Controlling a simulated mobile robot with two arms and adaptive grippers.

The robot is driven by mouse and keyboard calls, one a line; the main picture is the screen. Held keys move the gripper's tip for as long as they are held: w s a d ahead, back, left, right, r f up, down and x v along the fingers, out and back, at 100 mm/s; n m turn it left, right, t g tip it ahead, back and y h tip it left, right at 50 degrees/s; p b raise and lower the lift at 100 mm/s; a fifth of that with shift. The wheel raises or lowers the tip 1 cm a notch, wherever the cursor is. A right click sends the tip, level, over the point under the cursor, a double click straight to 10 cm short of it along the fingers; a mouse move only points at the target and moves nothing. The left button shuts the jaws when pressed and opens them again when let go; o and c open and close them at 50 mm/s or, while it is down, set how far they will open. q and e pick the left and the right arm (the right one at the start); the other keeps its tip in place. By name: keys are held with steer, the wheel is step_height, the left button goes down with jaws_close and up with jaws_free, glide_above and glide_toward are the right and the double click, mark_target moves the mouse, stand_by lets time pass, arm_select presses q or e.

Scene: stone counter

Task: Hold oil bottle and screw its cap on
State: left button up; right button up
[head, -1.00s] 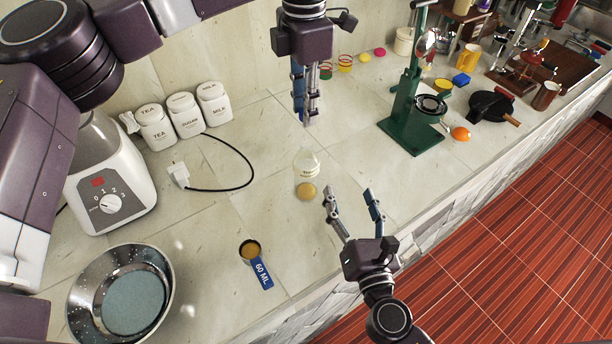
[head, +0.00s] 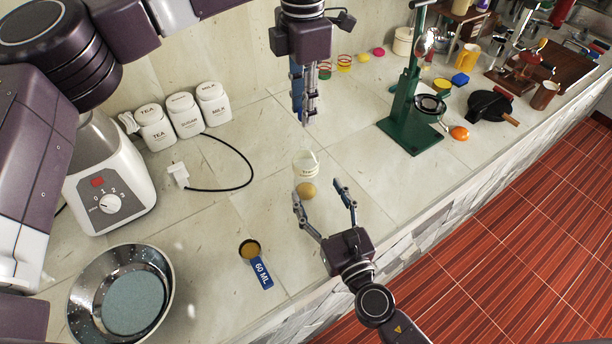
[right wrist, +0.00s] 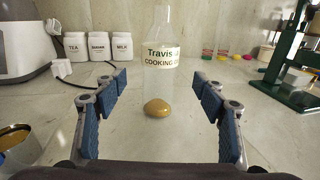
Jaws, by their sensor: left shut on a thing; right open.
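The clear oil bottle (head: 306,166) stands upright on the counter. The right wrist view shows its cooking-oil label (right wrist: 160,56), with its top cut off. A rounded yellow-brown shape (right wrist: 157,107) shows at the bottle's foot; I cannot tell whether it is oil inside. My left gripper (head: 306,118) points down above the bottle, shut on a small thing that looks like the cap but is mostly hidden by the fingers. My right gripper (head: 318,188) is open and empty on the bottle's near side. The bottle shows between its spread fingers (right wrist: 160,92) in the right wrist view, clear of both.
A blue-handled 60 ML measuring cup (head: 256,262) and a metal bowl (head: 160,262) lie at left. White canisters (head: 187,115) and a black cable are behind. A green stand (head: 405,110) is at right. The counter around the bottle is clear.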

steer(key=x, duration=0.8)
steer(key=shift+w+a, duration=0.2)
steer(key=shift+w, duration=0.15)
jaws_close()
arm_select(q)
glide_above(303, 143)
steer(key=shift+f, duration=2.5)
